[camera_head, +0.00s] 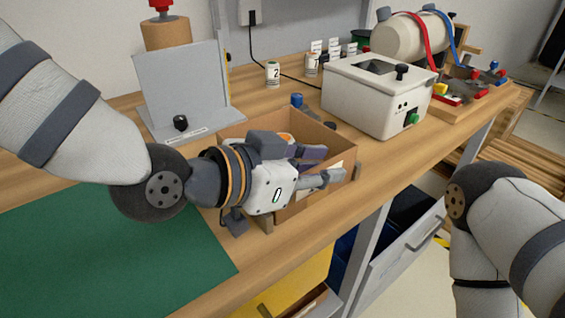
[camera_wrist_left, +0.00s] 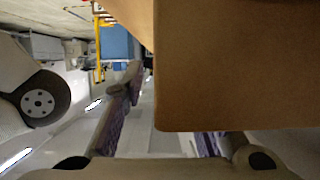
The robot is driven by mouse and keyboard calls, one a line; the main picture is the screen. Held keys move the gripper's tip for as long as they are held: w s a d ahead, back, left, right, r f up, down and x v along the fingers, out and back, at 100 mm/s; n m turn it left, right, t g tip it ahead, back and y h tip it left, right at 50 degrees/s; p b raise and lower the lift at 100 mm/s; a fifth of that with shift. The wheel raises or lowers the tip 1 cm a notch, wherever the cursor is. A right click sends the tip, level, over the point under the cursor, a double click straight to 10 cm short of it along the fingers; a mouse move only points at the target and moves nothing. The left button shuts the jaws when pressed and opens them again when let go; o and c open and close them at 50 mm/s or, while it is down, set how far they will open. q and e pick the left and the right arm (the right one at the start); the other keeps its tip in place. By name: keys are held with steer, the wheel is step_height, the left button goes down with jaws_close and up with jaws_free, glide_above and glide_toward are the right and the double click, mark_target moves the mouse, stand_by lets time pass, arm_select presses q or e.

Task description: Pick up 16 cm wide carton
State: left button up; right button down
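The carton (camera_head: 328,136) is an open brown cardboard box on the wooden bench, right of the grey stand. My left gripper (camera_head: 322,170) is over its near side and hides much of it and its contents. In the left wrist view, a plain brown cardboard panel (camera_wrist_left: 235,65) fills the upper right. The fingers of my left gripper (camera_wrist_left: 175,125) are spread apart, with purple pads. One finger shows left of the panel; the other is partly hidden by it. I cannot tell whether either finger touches the cardboard. My right arm shows at the right, but its gripper is out of view.
A white box-shaped device (camera_head: 375,98) stands behind the carton to the right. The grey stand (camera_head: 180,85) is close on the left. A green mat (camera_head: 110,260) covers the near-left bench and looks clear. Drawers (camera_head: 400,250) lie below the bench edge.

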arm_select(q)
jaws_close()
steer(key=shift+r, duration=0.2)
